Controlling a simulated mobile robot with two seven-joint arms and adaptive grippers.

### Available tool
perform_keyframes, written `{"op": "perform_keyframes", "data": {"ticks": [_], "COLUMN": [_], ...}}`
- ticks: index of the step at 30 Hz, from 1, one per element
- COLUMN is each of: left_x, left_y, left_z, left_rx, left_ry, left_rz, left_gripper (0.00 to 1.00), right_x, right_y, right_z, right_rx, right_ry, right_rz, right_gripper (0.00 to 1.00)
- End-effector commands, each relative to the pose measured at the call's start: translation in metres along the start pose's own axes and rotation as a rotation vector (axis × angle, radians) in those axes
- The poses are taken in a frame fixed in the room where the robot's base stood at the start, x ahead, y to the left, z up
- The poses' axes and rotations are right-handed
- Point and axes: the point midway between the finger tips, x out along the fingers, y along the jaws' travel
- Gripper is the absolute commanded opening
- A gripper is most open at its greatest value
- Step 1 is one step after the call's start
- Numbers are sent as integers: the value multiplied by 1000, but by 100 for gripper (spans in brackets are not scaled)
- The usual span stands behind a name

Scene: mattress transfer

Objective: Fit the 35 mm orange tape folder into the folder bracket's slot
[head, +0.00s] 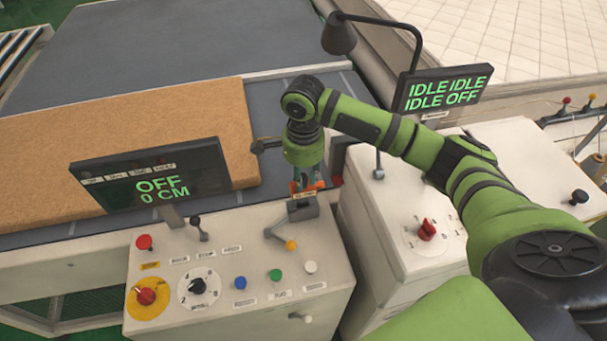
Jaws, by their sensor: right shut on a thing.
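My right gripper (307,184) points down at the back edge of the control console, shut on the orange tape folder (294,187). Only small orange parts of the folder show beside the fingers. The grey folder bracket (303,211), with a small label on top, stands directly below and in front of the fingers. The folder is at or just above the bracket; I cannot tell whether it is in the slot, as the fingers and bracket hide its lower part. My left gripper is not in view.
A console (250,262) with buttons and knobs stands in front. A display reading OFF, 0 CM (150,188) rises at left. A lever with an orange knob (291,245) sits close to the bracket. A tan slab (130,135) lies on the grey table behind. A lamp (339,36) and second display (442,90) stand right.

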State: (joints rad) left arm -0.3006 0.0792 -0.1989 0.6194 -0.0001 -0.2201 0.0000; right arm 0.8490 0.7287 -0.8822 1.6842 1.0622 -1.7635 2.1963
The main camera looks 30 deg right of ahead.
Motion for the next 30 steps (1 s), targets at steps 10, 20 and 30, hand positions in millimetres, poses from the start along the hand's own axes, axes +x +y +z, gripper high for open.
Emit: {"op": "perform_keyframes", "data": {"ticks": [10, 20, 30], "left_x": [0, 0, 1], "left_y": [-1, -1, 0], "left_z": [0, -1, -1], "left_rx": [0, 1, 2], "left_ry": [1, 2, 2], "left_rz": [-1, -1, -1], "left_gripper": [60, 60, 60], "right_x": [0, 0, 6], "right_y": [0, -1, -1], "right_z": [0, 0, 0], "right_rx": [-2, -2, -1], "right_ry": [-1, -1, 0], "right_rz": [0, 0, 0], "right_gripper": [0, 0, 0]}}
